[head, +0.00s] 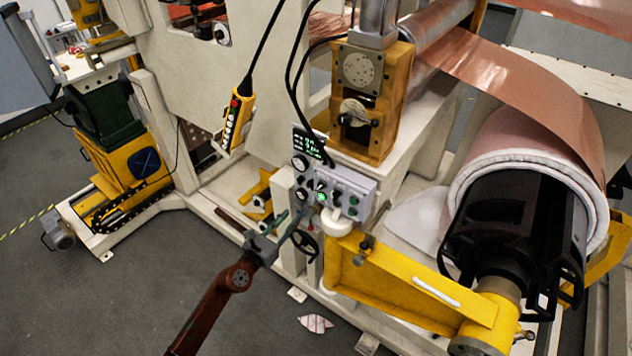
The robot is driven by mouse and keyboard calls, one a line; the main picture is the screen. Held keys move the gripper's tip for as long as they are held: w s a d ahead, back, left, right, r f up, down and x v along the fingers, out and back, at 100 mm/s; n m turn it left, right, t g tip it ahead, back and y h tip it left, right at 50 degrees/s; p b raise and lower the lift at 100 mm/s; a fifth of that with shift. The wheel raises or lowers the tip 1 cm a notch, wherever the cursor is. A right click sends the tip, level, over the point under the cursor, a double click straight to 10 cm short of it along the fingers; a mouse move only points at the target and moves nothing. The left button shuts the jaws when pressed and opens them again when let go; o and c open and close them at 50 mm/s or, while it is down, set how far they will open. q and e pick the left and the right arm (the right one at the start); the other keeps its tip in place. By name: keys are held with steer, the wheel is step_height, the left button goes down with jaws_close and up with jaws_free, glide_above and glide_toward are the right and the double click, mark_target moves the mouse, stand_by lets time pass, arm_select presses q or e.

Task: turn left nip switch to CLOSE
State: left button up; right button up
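A grey control box (346,188) with several small knobs and a lit green button (322,197) is mounted on the machine's front post. The left nip switch is among these small controls, but I cannot read the labels or tell its position. My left gripper (294,214) reaches up from the lower left. Its fingers look spread apart with nothing between them. The fingertips are just left of and below the box's left end; whether they touch it I cannot tell. My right gripper is not in view.
A yellow swing arm (410,285) stands at the right. A yellow pendant (235,120) hangs at the left. The grey floor (120,300) at lower left is clear.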

mark_target(318, 188)
arm_select(q)
steer(key=s+d+r+m+h+p, duration=0.1)
steer(key=d+r+m+h, duration=0.1)
steer(key=d+r+m, duration=0.45)
steer(key=shift+m, duration=0.25)
steer(key=w+d+r, duration=0.1)
steer(key=w, duration=0.1)
steer(key=w+d+r, duration=0.1)
steer(key=w, duration=0.3)
steer(key=shift+d+r, duration=0.4)
steer(key=shift+c, duration=0.5)
steer(key=shift+a, duration=0.1)
jaws_close()
